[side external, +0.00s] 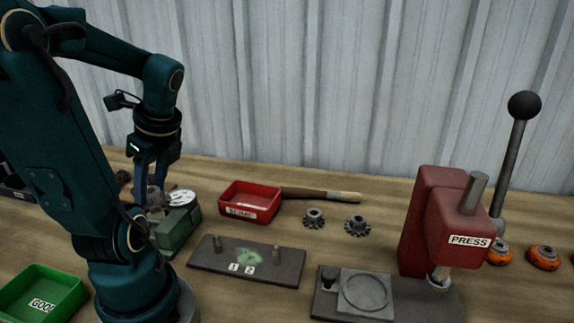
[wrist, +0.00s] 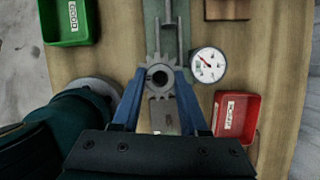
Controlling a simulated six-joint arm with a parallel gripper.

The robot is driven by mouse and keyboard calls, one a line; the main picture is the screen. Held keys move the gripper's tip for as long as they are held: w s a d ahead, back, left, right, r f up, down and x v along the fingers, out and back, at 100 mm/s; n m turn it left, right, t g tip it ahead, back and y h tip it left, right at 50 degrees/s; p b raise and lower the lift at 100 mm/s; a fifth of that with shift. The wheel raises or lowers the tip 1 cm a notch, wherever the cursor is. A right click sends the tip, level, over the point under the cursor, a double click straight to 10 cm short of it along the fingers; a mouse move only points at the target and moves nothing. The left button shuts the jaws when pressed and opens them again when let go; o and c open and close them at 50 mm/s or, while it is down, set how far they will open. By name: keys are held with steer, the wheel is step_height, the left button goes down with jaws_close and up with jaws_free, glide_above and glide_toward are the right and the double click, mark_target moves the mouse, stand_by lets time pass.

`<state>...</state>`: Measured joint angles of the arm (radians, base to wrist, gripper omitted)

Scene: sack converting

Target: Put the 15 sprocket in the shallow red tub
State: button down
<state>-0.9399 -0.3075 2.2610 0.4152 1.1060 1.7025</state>
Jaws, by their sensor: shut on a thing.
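My gripper (side external: 157,182) points down at the left, with its blue fingers closed on a grey toothed sprocket (wrist: 158,78). In the wrist view the sprocket sits between the fingertips, its centre hole facing the camera, over the green gauge stand (wrist: 152,18). I cannot tell whether it touches the stand, and no number on it is readable. The shallow red tub (side external: 250,202) stands right of the gripper, apart from it, and looks empty. It has a white label and also shows in the wrist view (wrist: 251,121).
A white dial gauge (side external: 182,198) is beside the gripper. Two loose sprockets (side external: 314,217) (side external: 357,226) lie right of the tub. A dark plate (side external: 210,255) with two pegs is in front. A red press (side external: 440,215) stands right; a green tub (side external: 70,290) is front left.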

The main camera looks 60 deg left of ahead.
steer(key=w+a+m+t+y, duration=0.1)
steer(key=w+a+m+t, duration=0.2)
steer(key=w+a+m, duration=0.6)
glide_above(249, 205)
steer(key=d, duration=0.2)
steer(key=shift+n, duration=0.3)
step_height(249, 205, down, 8)
steer(key=shift+a+r, duration=0.1)
steer(key=shift+a, duration=0.05)
steer(key=shift+f, duration=2)
steer(key=shift+c, duration=2.2)
jaws_free()
steer(key=shift+f, duration=0.15)
